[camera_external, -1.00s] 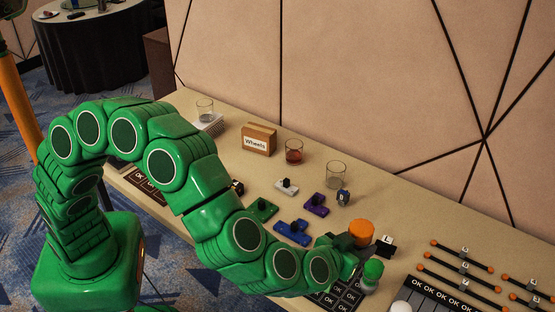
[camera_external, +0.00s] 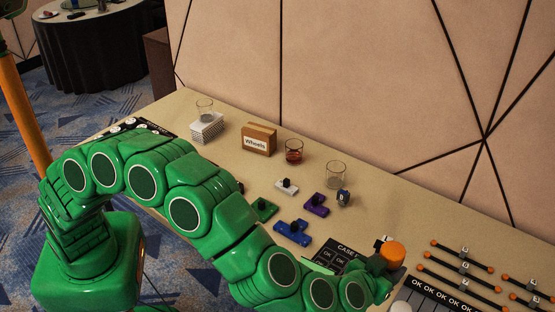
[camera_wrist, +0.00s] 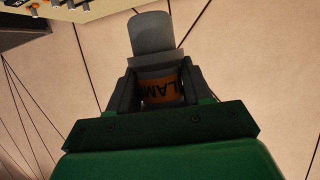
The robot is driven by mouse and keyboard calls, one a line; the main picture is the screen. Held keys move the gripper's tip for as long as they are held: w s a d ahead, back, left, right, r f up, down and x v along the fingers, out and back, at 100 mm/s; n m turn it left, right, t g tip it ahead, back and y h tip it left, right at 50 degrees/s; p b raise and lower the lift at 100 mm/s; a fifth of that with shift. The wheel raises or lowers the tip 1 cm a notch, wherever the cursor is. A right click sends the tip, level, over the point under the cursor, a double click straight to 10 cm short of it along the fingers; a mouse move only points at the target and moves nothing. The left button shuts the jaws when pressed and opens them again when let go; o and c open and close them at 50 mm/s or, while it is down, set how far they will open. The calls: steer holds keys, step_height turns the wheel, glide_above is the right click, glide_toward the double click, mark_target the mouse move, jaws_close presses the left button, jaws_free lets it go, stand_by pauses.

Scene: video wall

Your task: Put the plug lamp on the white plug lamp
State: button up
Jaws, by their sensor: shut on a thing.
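My gripper (camera_wrist: 157,85) is shut on a plug lamp (camera_wrist: 152,35) in the wrist view. The jaws cannot be made out there. A small white piece with a dark knob (camera_external: 287,187) lies on the table, well to the left of my gripper. It looks like the white plug lamp.
Purple (camera_external: 316,205), blue (camera_external: 292,233) and green (camera_external: 265,207) pieces lie near the white one. Glasses (camera_external: 336,174) and a "Wheels" box (camera_external: 259,140) stand behind. A dark card (camera_external: 346,256) lies beside my gripper. Black rods with orange ends (camera_external: 462,254) lie right.

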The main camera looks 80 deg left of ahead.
steer(key=shift+w+d+f, duration=0.35)
steer(key=shift+w+f, duration=0.8)
steer(key=shift+f, duration=0.05)
steer(key=shift+w+d+f, duration=0.35)
steer(key=shift+w+f, duration=0.75)
steer(key=shift+f, duration=0.05)
steer(key=shift+w+d+f, duration=0.35)
steer(key=shift+w+f, duration=0.8)
steer(key=shift+f, duration=1.45)
steer(key=shift+f, duration=0.1)
steer(key=o, duration=1.1)
steer(key=shift+s, duration=0.1)
steer(key=v, duration=1.2)
